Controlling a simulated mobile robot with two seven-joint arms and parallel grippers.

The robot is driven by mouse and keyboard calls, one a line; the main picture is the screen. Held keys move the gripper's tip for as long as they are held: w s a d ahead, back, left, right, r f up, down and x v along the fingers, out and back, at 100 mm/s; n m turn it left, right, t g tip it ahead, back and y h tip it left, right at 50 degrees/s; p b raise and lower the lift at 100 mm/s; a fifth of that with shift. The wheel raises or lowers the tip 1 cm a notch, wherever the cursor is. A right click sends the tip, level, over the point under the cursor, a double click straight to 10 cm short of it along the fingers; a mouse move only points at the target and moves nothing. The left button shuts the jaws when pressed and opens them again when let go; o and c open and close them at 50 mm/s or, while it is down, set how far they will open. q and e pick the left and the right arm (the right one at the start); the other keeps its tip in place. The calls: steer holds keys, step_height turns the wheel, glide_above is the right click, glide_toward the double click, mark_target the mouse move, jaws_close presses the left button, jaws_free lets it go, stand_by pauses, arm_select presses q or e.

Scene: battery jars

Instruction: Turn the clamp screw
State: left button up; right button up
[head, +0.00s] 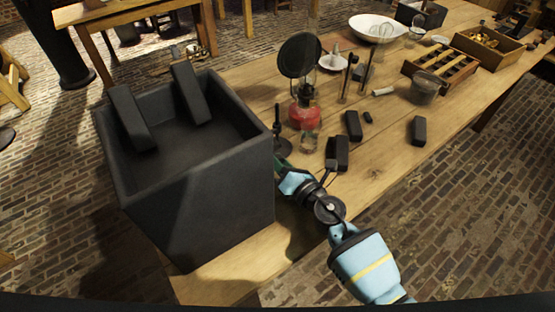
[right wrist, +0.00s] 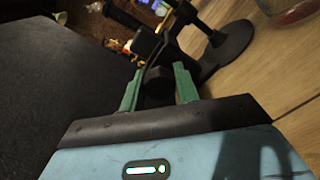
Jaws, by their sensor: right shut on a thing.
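The clamp screw's dark, round knob (right wrist: 158,82) shows in the right wrist view between the two green fingers of my right gripper (right wrist: 158,94). The gripper is shut on it. In the head view my right gripper (head: 282,163) is at the right side of a big dark open box (head: 205,200), and the knob is hidden there. Dark clamp parts run on beyond the knob in the wrist view; their exact shape is unclear. My left gripper is not in view.
A small dark stand (head: 278,128) with a round base stands close beyond my gripper. A red-based lamp (head: 305,112) and dark blocks (head: 353,125) are on the wooden table (head: 235,275). The table's front edge is clear.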

steer(key=shift+m, duration=0.8)
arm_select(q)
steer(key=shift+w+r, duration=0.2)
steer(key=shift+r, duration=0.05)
arm_select(e)
steer(key=o, duration=1)
steer(key=p+v, duration=0.1)
steer(key=v, duration=0.5)
steer(key=shift+s+d, duration=0.2)
steer(key=shift+s, duration=0.05)
steer(key=shift+s+d, duration=0.35)
steer(key=shift+s, duration=0.15)
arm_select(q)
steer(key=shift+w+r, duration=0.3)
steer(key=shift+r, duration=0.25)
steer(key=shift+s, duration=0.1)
arm_select(e)
steer(key=shift+f, duration=0.1)
